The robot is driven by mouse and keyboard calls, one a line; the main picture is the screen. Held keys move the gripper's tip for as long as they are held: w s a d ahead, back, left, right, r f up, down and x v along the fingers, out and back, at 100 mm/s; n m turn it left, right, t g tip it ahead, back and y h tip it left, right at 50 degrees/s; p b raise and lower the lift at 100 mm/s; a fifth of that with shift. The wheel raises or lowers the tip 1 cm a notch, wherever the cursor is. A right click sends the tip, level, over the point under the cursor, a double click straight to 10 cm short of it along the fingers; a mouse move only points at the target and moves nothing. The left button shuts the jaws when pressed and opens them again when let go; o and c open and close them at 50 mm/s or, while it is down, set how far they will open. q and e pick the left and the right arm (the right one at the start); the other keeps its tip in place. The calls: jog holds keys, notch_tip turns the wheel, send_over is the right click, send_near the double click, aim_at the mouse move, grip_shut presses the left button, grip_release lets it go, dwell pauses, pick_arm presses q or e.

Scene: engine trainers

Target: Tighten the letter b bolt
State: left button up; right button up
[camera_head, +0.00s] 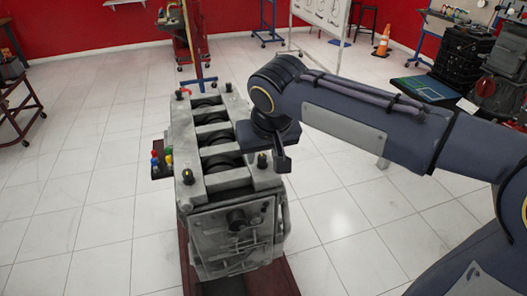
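The grey engine block (232,215) stands upright in the middle of the head view. No letter is readable, so I cannot tell which is bolt b. My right gripper (283,163) points down over the block's right edge, close to the near right bolt. I cannot tell whether it touches that bolt or whether its fingers are open. My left gripper is out of view.
A small dark tray (160,172) with coloured items is at the block's left side. The block rests on a dark red stand (280,279). White tiled floor (85,200) is free on the left. Carts and an orange cone (381,42) stand far back.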

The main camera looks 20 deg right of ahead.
jog(key=v, duration=0.7)
jog(key=shift+s+r, duration=0.2)
jog(key=shift+r, duration=0.2)
